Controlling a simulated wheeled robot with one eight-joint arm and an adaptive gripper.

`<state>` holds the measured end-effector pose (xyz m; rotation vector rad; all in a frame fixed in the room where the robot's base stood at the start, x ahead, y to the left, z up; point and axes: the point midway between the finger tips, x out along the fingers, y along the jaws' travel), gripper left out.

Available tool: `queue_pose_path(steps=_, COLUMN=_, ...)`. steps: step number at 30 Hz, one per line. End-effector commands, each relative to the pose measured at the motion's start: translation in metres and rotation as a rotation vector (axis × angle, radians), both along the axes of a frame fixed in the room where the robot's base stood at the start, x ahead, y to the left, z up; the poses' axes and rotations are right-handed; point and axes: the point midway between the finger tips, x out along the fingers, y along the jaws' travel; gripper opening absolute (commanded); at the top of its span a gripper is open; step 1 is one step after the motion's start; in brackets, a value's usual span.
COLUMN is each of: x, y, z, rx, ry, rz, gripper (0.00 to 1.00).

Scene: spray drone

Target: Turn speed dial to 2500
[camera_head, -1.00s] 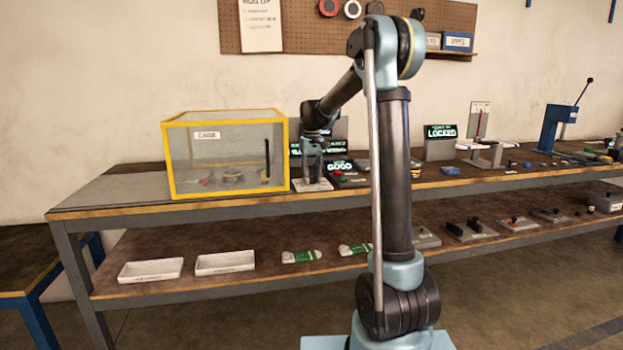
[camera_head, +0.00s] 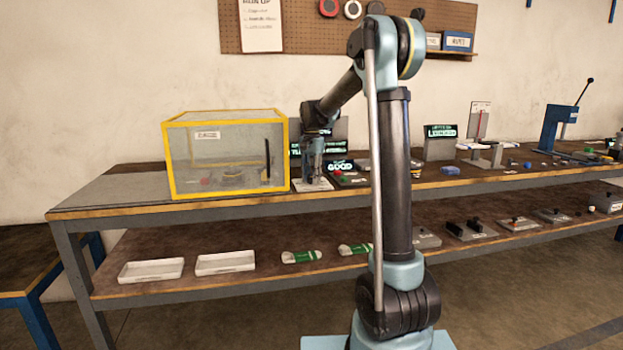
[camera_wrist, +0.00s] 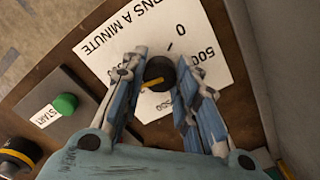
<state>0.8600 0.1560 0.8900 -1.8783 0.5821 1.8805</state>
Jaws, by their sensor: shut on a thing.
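The speed dial (camera_wrist: 160,72) is a dark round knob with a yellow pointer, set on a white scale plate (camera_wrist: 188,24) in the wrist view. The plate reads "...NS A MINUTE", "0" and "500", with other marks partly hidden by my fingers. The pointer is aimed toward the lower left of the picture. My gripper (camera_wrist: 163,80) has a finger on each side of the dial and is shut on it. In the head view my gripper (camera_head: 313,172) reaches down at the bench beside the yellow-framed cage; the dial is too small to make out there.
A green START button (camera_wrist: 65,103) is left of the dial, with a black and yellow knob (camera_wrist: 15,155) further left. A grey upright panel (camera_wrist: 275,60) stands close on the right. The yellow-framed clear cage (camera_head: 226,190) is left of my gripper in the head view.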

Motion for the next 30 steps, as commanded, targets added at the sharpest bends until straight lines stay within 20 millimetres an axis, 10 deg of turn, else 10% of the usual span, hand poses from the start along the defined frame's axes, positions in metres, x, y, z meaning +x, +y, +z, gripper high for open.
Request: queue_pose_path(steps=30, x=0.0034, y=0.0014, z=0.0008, rx=0.003, ry=-0.006, rz=-0.458, gripper=0.05)
